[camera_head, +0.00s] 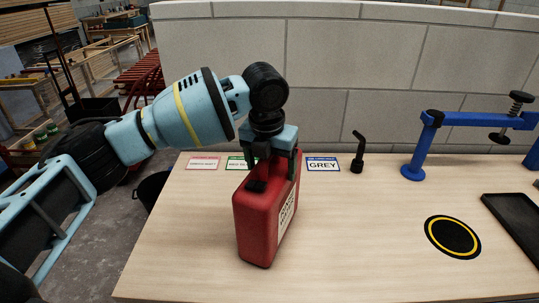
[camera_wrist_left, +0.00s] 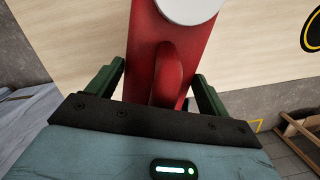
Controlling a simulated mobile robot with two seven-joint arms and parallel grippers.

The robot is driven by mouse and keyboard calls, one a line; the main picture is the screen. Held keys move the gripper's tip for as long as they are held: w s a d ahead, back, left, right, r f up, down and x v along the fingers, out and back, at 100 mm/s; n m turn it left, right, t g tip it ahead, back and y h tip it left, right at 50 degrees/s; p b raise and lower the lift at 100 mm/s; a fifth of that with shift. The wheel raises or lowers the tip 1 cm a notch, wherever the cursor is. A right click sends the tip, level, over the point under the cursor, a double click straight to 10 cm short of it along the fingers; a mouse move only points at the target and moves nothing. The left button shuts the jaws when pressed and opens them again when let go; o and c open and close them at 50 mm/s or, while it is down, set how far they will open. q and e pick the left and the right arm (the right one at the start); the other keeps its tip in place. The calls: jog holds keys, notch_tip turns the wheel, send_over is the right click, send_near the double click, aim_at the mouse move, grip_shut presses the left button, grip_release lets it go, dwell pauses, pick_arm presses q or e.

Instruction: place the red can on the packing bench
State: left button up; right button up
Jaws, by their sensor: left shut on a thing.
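The red can (camera_head: 262,222) is a tall boxy jerrycan with a dark cap and a white label on its right side. It is upright at the left part of the packing bench (camera_head: 350,240). My left gripper (camera_head: 270,160) comes down from above and is shut on the can's top. In the left wrist view the can (camera_wrist_left: 150,60) lies between the two green fingers, with its red handle between them. I cannot tell whether the can's base touches the bench top. My right gripper is not in view.
Label cards, one reading GREY (camera_head: 323,164), lie along the bench's back edge. A black bent tool (camera_head: 358,151), a blue clamp stand (camera_head: 414,165), a black disc with a yellow ring (camera_head: 453,236) and a black tray (camera_head: 515,225) stand to the right. The bench middle is clear.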

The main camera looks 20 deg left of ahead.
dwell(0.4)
pick_arm(q)
jog(key=o, duration=2)
jog(key=shift+f, duration=0.15)
jog(key=r, duration=0.4)
jog(key=s+r, duration=0.1)
jog(key=r, duration=0.7)
jog(key=shift+s, duration=0.4)
